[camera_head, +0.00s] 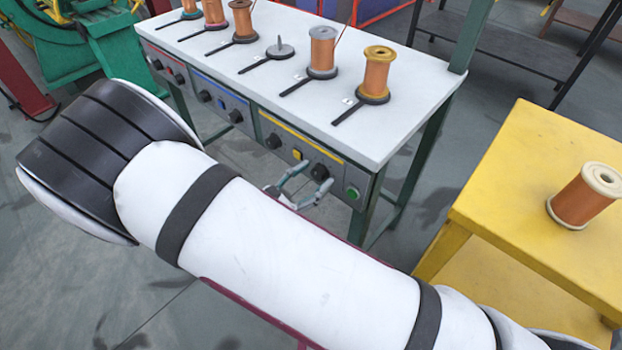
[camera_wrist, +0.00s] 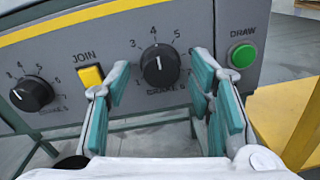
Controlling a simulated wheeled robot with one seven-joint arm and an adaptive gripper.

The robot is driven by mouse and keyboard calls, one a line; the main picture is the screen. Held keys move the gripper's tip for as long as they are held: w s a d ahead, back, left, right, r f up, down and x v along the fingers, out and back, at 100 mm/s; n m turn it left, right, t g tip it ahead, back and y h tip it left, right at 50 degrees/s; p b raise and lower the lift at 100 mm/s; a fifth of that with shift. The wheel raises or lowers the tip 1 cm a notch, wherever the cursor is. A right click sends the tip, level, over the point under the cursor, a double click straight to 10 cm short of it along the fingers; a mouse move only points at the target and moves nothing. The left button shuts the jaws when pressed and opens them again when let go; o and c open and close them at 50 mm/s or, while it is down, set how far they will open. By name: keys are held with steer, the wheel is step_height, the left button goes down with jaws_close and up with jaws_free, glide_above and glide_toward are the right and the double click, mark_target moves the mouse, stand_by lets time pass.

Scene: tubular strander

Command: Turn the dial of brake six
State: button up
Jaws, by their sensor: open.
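The brake six dial (camera_wrist: 160,64) is a round black knob on the grey front panel in the wrist view. Its white mark points about straight up, near the 4. The lettering under it is partly hidden. My gripper (camera_wrist: 159,78) is open, with one teal-padded finger on each side of this dial in the picture. I see no finger touching the dial, and the depth between them is hard to judge. In the head view my gripper (camera_head: 298,186) is in front of the panel, close to the same dial (camera_head: 320,172).
Left of the dial are a yellow JOIN button (camera_wrist: 91,77) and another black dial (camera_wrist: 32,93). A green DRAW button (camera_wrist: 243,56) is to its right. The white bench top (camera_head: 300,95) carries several copper spools. A yellow table (camera_head: 520,190) stands at the right.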

steer(key=c, duration=1.2)
steer(key=shift+o, duration=0.2)
steer(key=shift+n+p, duration=0.3)
steer(key=shift+n, duration=0.1)
steer(key=n+p, duration=0.1)
steer(key=n, duration=0.2)
steer(key=shift+d+p, duration=0.1)
steer(key=shift+p, duration=0.25)
steer(key=n+p, duration=0.1)
steer(key=n, duration=0.2)
steer(key=shift+n, duration=0.4)
steer(key=n+p, duration=0.1)
steer(key=n, duration=0.3)
steer(key=shift+s+n+t, duration=0.1)
steer(key=shift+n+t, duration=0.2)
steer(key=shift+f+n+p, duration=0.1)
steer(key=shift+n+p, duration=0.45)
steer(key=shift+n, duration=1.45)
